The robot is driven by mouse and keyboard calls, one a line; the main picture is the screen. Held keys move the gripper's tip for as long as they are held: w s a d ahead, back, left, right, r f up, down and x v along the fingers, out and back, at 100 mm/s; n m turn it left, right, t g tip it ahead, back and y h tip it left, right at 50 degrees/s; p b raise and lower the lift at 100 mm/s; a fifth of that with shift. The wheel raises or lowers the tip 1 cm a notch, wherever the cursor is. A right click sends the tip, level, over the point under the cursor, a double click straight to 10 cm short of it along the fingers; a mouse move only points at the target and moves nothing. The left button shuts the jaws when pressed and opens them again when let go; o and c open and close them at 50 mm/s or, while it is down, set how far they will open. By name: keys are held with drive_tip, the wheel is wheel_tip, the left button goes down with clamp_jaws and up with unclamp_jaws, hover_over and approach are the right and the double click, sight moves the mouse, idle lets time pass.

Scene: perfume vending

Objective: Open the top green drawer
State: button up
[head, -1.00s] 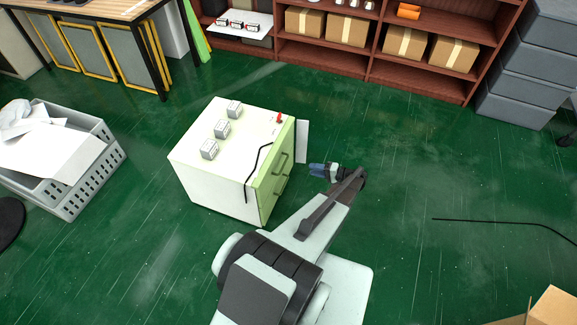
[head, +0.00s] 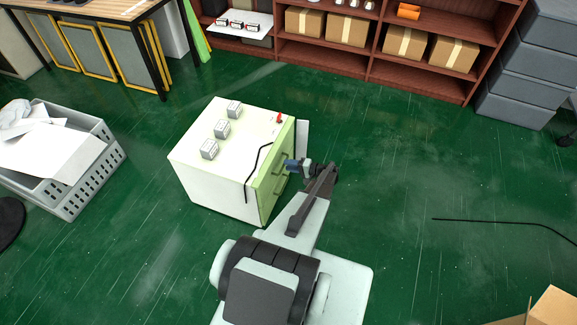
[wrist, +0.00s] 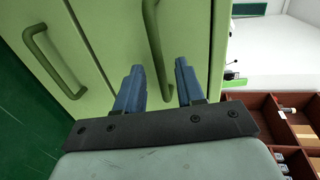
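A small white cabinet (head: 215,170) with a green drawer front stands on the floor in the head view. The top green drawer (wrist: 190,50) has a curved green handle (wrist: 156,45), shown in the wrist view. A second drawer's handle (wrist: 52,62) is on the left there. My gripper (wrist: 160,82) has two blue fingers, open, one on each side of the line of the top handle. The handle's near end lies between the fingertips; contact cannot be told. In the head view my gripper (head: 290,165) is at the drawer front and covers part of it. The drawer looks shut.
Several small grey boxes (head: 221,129) and a red item (head: 279,118) sit on the cabinet top. A black cable (head: 253,170) hangs over its front edge. A grey basket (head: 75,195) stands at left, a shelf (head: 375,68) behind. Floor on the right is mostly clear.

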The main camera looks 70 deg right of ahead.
drive_tip(key=shift+w+f, duration=0.1)
drive_tip(key=shift+w, duration=0.45)
drive_tip(key=shift+c, duration=0.2)
clamp_jaws()
